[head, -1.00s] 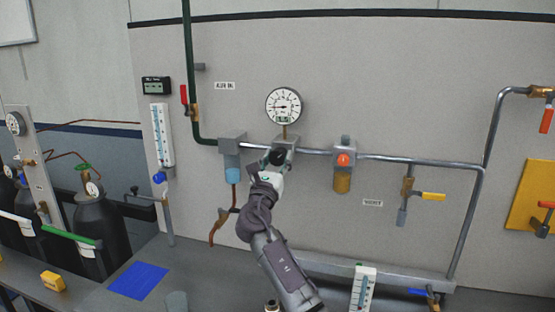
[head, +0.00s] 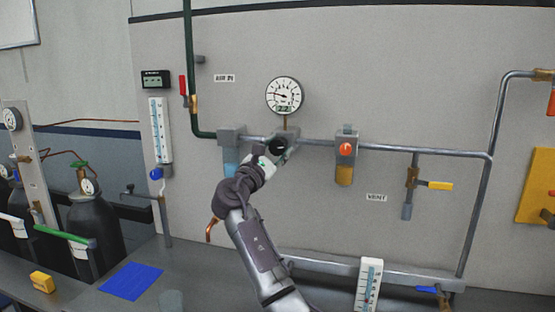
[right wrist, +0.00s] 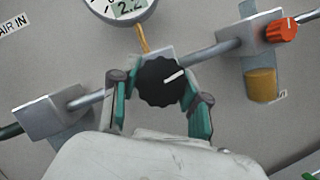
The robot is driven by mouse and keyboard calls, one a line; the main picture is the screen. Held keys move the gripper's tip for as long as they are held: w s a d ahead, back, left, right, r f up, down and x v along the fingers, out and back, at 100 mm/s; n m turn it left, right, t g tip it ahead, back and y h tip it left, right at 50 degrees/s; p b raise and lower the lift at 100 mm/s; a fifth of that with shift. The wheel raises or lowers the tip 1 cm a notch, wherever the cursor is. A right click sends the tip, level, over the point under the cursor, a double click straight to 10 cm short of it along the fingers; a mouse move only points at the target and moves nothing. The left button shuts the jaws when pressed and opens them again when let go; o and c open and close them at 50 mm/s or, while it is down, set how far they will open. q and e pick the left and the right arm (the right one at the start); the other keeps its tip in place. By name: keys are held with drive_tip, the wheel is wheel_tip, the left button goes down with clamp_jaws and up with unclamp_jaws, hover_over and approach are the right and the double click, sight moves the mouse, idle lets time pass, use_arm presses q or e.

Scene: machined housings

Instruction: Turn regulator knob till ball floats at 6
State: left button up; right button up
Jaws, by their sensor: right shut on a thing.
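The black regulator knob (right wrist: 162,82) with a white mark sits on a grey block on the pipe. It also shows in the head view (head: 277,147). My right gripper (right wrist: 160,90) has its green-padded fingers closed on either side of the knob. In the head view it reaches the knob from the lower left (head: 262,163). The round gauge (head: 285,95) above has a digital display reading about 2.2. A white flow tube panel (head: 160,130) hangs at left with a blue knob, and another (head: 368,285) stands at lower right. I cannot make out a ball in either. My left gripper is not in view.
An orange-knobbed unit with an amber bowl (head: 345,160) stands right of the regulator. A yellow-handled valve (head: 433,185) hangs further right. A red-handled valve (head: 183,85) is on the green pipe. A blue mat (head: 132,281) lies on the bench.

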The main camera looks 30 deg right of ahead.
drive_tip(key=m+g+b, duration=0.1)
drive_tip(key=m, duration=0.2)
drive_tip(key=shift+f+m+g, duration=0.1)
drive_tip(key=shift+m+g, duration=0.2)
drive_tip(key=shift+m, duration=0.1)
drive_tip(key=m+g, duration=0.1)
drive_tip(key=m, duration=0.2)
drive_tip(key=shift+y, duration=0.3)
drive_tip(key=m+g+y, duration=0.1)
drive_tip(key=m, duration=0.2)
drive_tip(key=shift+m, duration=0.3)
drive_tip(key=shift+a+m+g+y, duration=0.1)
drive_tip(key=shift+m+g+y, duration=0.35)
drive_tip(key=shift+m, duration=1.05)
drive_tip(key=o, duration=1.1)
drive_tip(key=shift+o, duration=0.2)
drive_tip(key=shift+r, duration=0.2)
drive_tip(key=v, duration=1.2)
